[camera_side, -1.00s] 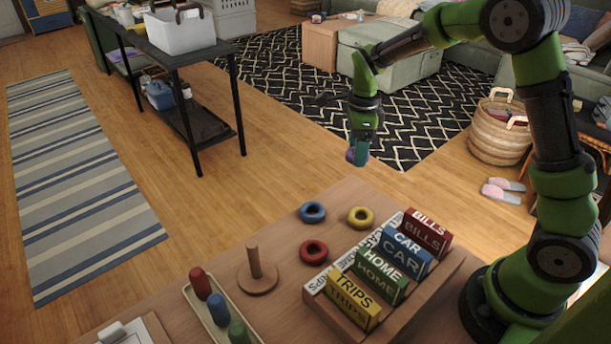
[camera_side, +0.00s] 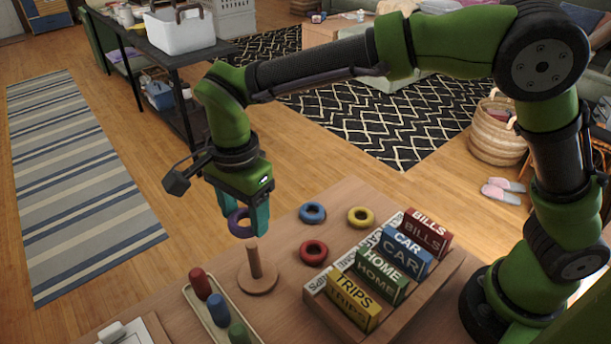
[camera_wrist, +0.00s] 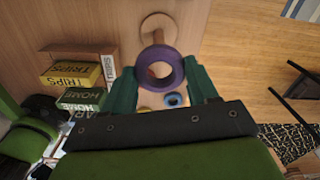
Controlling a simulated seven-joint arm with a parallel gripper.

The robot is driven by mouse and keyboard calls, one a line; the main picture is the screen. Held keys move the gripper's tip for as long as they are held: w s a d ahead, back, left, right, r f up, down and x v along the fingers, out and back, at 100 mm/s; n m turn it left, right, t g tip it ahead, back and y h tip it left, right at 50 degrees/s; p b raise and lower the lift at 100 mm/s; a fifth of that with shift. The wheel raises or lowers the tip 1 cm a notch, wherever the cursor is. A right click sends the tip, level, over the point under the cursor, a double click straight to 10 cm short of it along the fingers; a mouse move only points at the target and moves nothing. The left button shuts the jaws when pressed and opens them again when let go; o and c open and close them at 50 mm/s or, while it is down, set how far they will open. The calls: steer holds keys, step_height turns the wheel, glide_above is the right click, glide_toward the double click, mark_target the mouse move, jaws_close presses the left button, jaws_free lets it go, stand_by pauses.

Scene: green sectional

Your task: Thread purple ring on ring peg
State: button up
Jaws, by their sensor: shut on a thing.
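The purple ring (camera_side: 239,222) is held between the teal fingers of my gripper (camera_side: 250,216), above the table. In the wrist view the purple ring (camera_wrist: 160,69) sits between the two fingertips of my gripper (camera_wrist: 162,80), with its hole facing the camera. The ring peg (camera_side: 255,262) is a wooden post on a round base and stands upright and bare on the table. In the side view the ring is above and slightly left of the peg's top. In the wrist view the peg's round base (camera_wrist: 158,22) shows just beyond the ring. The ring and peg look apart.
A blue ring (camera_side: 312,212), a yellow ring (camera_side: 360,217) and a red ring (camera_side: 314,252) lie right of the peg. A tray (camera_side: 219,318) with red, blue and green pegs is at its front left. A rack of labelled blocks (camera_side: 381,275) stands to the right.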

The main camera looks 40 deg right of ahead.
mark_target(255, 263)
steer(key=shift+d+f, duration=0.1)
steer(key=shift+f, duration=6.85)
steer(key=shift+f, duration=0.1)
steer(key=o, duration=1.1)
steer(key=shift+f, duration=0.1)
step_height(255, 263, up, 17)
